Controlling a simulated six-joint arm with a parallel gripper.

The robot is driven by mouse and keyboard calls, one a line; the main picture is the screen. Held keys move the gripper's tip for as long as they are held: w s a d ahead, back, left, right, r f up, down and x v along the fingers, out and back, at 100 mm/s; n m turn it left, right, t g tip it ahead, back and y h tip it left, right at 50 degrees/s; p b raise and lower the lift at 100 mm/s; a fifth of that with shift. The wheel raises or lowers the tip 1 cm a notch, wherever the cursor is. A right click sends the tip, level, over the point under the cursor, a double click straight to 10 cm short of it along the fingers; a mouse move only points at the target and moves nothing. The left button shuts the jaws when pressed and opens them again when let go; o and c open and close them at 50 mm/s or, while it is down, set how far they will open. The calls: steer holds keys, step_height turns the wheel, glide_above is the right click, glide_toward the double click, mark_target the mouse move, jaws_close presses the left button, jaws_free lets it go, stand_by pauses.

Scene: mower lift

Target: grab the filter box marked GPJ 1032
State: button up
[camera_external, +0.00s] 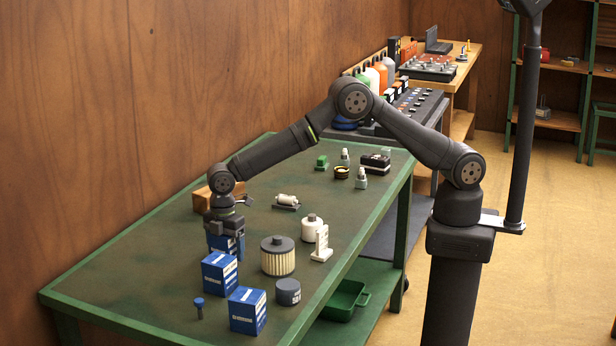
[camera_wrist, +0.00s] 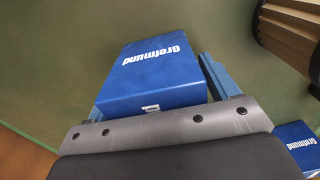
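My gripper (camera_external: 226,236) points down at the left part of the green table, over a blue filter box (camera_external: 233,246). In the wrist view the same blue box (camera_wrist: 153,75) lies between the two fingers, with white "Grofmund" lettering. A narrow gap shows between the box and the right finger (camera_wrist: 220,75); the left finger is mostly hidden. The gripper looks open around the box. Two more blue boxes stand nearer the camera, one (camera_external: 220,274) just in front and one (camera_external: 248,311) at the table's front. No GPJ number is legible on any box.
A large pleated filter (camera_external: 278,256) stands right of the boxes, with a dark blue canister (camera_external: 288,291) and a white filter (camera_external: 312,228) nearby. A small blue bolt-like part (camera_external: 199,308) stands at front left. A brown block (camera_external: 203,199) is behind the gripper. The left table surface (camera_external: 130,262) is clear.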

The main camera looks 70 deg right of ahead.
steer(key=c, duration=1)
steer(key=shift+r, duration=0.1)
